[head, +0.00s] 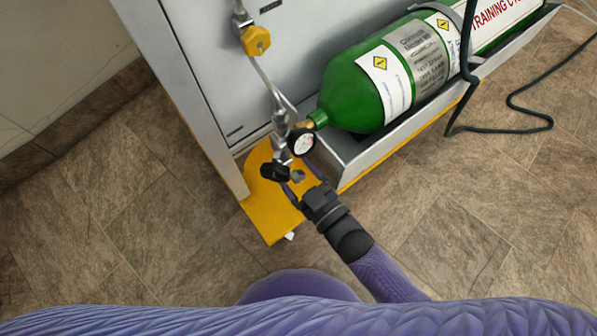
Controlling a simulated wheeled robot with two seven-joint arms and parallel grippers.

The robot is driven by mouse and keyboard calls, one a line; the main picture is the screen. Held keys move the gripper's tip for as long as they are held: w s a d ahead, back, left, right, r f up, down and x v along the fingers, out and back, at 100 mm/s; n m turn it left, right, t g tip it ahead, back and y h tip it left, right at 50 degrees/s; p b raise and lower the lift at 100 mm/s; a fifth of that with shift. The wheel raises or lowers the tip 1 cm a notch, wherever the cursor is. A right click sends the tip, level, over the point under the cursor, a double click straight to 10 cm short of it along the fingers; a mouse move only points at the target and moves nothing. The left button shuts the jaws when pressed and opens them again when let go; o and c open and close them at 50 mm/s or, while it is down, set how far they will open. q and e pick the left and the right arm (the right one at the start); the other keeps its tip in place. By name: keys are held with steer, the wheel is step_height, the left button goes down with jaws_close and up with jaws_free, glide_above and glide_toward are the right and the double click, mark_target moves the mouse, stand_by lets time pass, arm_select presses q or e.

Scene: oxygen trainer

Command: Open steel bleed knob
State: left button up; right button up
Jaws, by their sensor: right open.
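The steel bleed knob (298,176) is a small grey knob low on the valve fittings, over the yellow plate. My right gripper (301,182) reaches up from the lower right. Its jaws are open, with one finger on each side of the steel knob; I cannot tell whether they touch it. A black knob (274,171) sits just left of the steel knob. A round pressure gauge (302,141) is just above. My left gripper is not in view.
A green cylinder (348,88) lies in a grey tray (367,155) at the upper right. A yellow knob (256,41) is on the grey cabinet (213,68). A dark green hose (527,113) lies on the right. The tiled floor below is clear.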

arm_select(q)
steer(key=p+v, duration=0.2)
steer(key=p, duration=0.1)
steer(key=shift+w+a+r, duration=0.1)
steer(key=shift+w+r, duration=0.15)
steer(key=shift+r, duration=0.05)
arm_select(e)
steer(key=v, duration=1)
